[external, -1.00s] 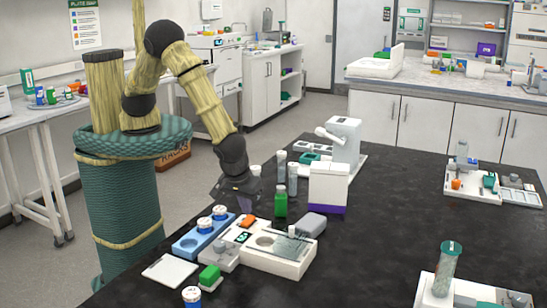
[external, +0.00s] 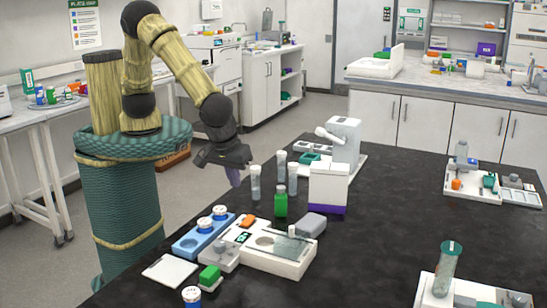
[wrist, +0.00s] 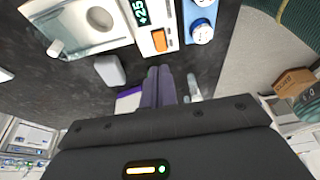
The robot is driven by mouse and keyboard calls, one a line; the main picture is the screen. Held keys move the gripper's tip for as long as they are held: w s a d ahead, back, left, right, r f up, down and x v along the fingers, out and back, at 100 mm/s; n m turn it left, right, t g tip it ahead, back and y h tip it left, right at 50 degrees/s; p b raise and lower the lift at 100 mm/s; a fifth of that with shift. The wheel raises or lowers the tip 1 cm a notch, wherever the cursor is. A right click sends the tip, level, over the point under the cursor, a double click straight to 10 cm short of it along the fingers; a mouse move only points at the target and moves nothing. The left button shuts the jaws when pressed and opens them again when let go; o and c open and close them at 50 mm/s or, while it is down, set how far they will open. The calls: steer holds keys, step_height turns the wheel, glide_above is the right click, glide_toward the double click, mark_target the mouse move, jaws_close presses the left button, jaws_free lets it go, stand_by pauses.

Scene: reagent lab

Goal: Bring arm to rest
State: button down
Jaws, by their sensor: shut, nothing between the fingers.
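My gripper (external: 233,178) is shut and empty. In the external view it hangs in the air near the left edge of the dark table, to the left of the clear vials and above the blue tray. In the wrist view its two purple-grey fingers (wrist: 160,85) lie together at the centre with nothing between them. My arm is bent, with its elbow high above the green base.
The dark table (external: 400,215) holds a white instrument (external: 290,265), a blue tray (external: 185,245) with white-capped jars, a green bottle (external: 280,204), clear vials (external: 255,185) and a white-and-purple box (external: 328,188). The air above them is clear.

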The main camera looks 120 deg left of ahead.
stand_by(0.3)
steer(key=s+a+r+m+t+h, duration=0.1)
steer(key=s+a+r+m, duration=0.2)
steer(key=s+a+m, duration=0.3)
steer(key=s+a+r+m+t+h, duration=0.1)
steer(key=s+a+r+m+h, duration=0.1)
steer(key=s+a+r+m, duration=0.2)
steer(key=s+a+m, duration=0.3)
steer(key=s+m, duration=0.3)
steer(key=m, duration=0.2)
steer(key=shift+s+a+r+t+h, duration=0.25)
steer(key=shift+s+r+t+h, duration=0.05)
steer(key=shift+s, duration=0.05)
steer(key=s+b+x, duration=0.3)
steer(key=b+x, duration=0.9)
steer(key=b, duration=0.1)
steer(key=shift+w+f, duration=0.15)
steer(key=shift+f, duration=0.55)
